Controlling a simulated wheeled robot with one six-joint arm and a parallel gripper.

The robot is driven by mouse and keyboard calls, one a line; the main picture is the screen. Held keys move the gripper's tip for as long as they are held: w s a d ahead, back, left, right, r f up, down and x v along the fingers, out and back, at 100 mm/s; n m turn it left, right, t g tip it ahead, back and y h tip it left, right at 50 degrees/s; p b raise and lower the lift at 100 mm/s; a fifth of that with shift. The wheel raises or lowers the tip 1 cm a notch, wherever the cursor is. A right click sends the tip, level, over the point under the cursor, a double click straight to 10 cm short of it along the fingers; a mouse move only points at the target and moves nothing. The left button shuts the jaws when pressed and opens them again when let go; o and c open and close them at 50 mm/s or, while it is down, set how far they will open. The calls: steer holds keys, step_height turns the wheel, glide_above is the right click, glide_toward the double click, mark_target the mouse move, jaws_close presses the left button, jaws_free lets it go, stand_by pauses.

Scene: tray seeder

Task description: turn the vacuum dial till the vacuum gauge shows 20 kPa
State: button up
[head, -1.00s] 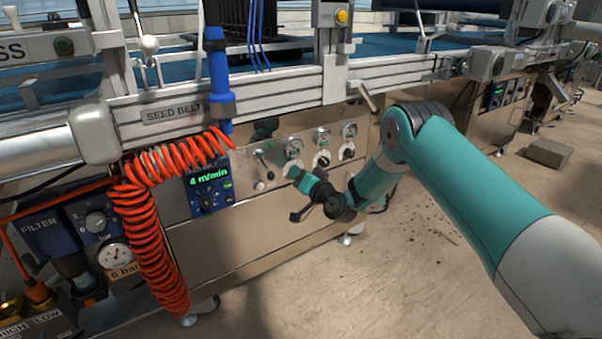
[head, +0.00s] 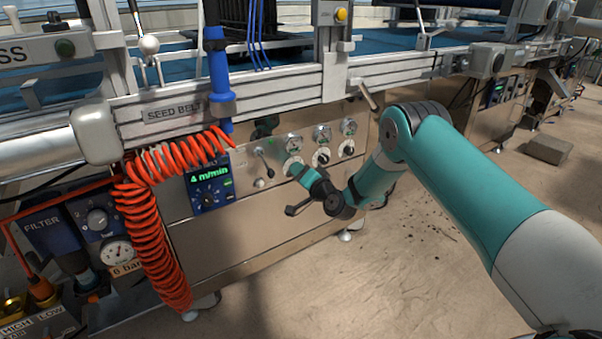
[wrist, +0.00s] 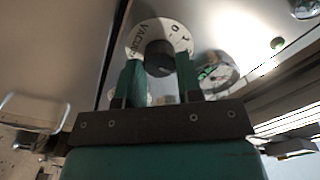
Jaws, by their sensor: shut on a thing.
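The vacuum dial is a white round plate (wrist: 136,38) lettered VACUUM, with a black knob (wrist: 159,58) in its middle. My gripper (wrist: 159,76) has its two green fingers closed on either side of this knob. In the head view my gripper (head: 294,172) is at the leftmost of three dials on the steel panel and partly hides it. The gauge above this dial (head: 294,142) is too small to read. A gauge also shows to the right of the knob in the wrist view (wrist: 216,72), with a green patch on its face; its reading is unclear.
Two more dials, such as the middle one (head: 321,157), stand close on the right with gauges above. A small lever (head: 264,162) and a blue speed box (head: 208,186) showing 4 m/min are on the left. An orange coiled hose (head: 150,220) hangs further left.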

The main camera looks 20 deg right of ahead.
steer(key=o, duration=0.9)
steer(key=shift+o, duration=0.2)
steer(key=b+v, duration=1.7)
steer(key=b, duration=0.2)
steer(key=shift+s, duration=0.2)
